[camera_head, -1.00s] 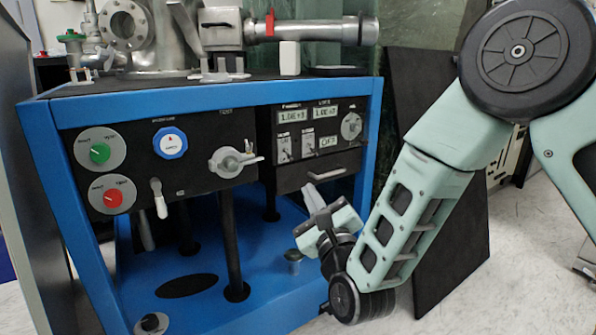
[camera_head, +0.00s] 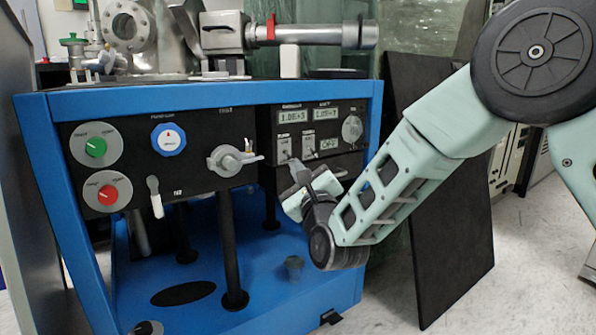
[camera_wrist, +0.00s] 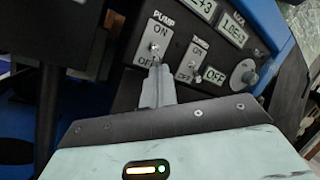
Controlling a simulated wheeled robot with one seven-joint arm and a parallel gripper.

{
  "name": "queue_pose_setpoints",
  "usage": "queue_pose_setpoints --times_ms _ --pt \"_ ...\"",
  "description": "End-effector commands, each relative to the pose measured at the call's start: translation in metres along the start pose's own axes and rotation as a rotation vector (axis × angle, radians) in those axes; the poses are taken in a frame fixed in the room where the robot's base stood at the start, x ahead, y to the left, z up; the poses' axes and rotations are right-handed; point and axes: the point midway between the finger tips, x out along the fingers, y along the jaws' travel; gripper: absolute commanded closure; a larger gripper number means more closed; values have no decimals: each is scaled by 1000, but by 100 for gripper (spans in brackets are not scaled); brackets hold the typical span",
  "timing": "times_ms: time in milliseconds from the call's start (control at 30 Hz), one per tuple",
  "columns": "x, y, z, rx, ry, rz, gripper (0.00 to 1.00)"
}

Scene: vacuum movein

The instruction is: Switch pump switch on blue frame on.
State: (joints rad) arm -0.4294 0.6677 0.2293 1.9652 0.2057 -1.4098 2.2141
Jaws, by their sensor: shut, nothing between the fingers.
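The pump switch (camera_wrist: 154,50) is a small metal toggle on a pale plate marked PUMP, ON and OFF in the wrist view. I cannot tell which way its lever points. In the head view the pump switch (camera_head: 285,154) is on the black right panel of the blue frame (camera_head: 225,96). My gripper (camera_wrist: 157,68) is shut and empty, its fingertips just below the pump toggle near the OFF mark. I cannot tell whether they touch it. In the head view my gripper (camera_head: 296,168) is just below the pump switch, in front of the panel.
A second toggle (camera_wrist: 195,77) sits right of the pump switch, beside a display (camera_wrist: 215,75) reading OFF. A metal knob (camera_head: 352,129) is further right. A valve handle (camera_head: 228,161) and a white lever (camera_head: 155,197) are on the left panel. A black board (camera_head: 440,190) stands at right.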

Motion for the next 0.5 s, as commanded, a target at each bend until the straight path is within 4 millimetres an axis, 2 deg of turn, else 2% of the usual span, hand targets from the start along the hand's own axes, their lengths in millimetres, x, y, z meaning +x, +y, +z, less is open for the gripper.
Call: queue_pose_setpoints --times_ms 500 --pt "-1 -4 4 -18 54 50 100"
